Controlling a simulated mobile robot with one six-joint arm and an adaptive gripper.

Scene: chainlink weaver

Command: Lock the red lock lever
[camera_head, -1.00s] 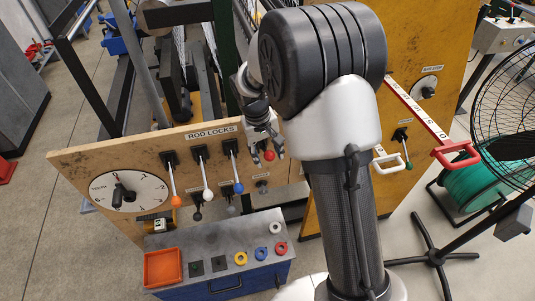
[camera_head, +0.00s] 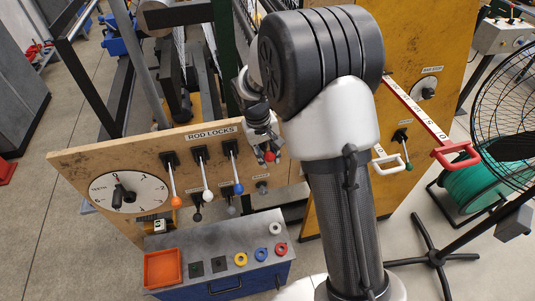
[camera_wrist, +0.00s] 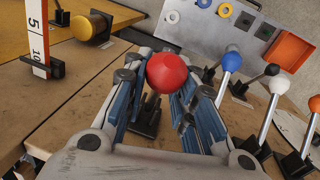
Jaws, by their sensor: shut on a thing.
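The red lock lever's ball knob (camera_head: 269,156) is at the right end of the lever row on the wooden rod locks panel (camera_head: 100,165). In the wrist view the red knob (camera_wrist: 167,73) sits between the fingertips, with its dark base partly visible behind it. My gripper (camera_head: 266,153) is shut on the red lever, with one finger on each side of the knob. The lever's shaft is mostly hidden by my gripper.
Orange (camera_head: 176,201), white (camera_head: 208,195) and blue (camera_head: 239,188) levers hang to the left of my gripper. Below is a grey-topped bench (camera_head: 215,246) with an orange tray (camera_head: 162,268) and coloured rings. A white handle (camera_head: 388,163) is on the right.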

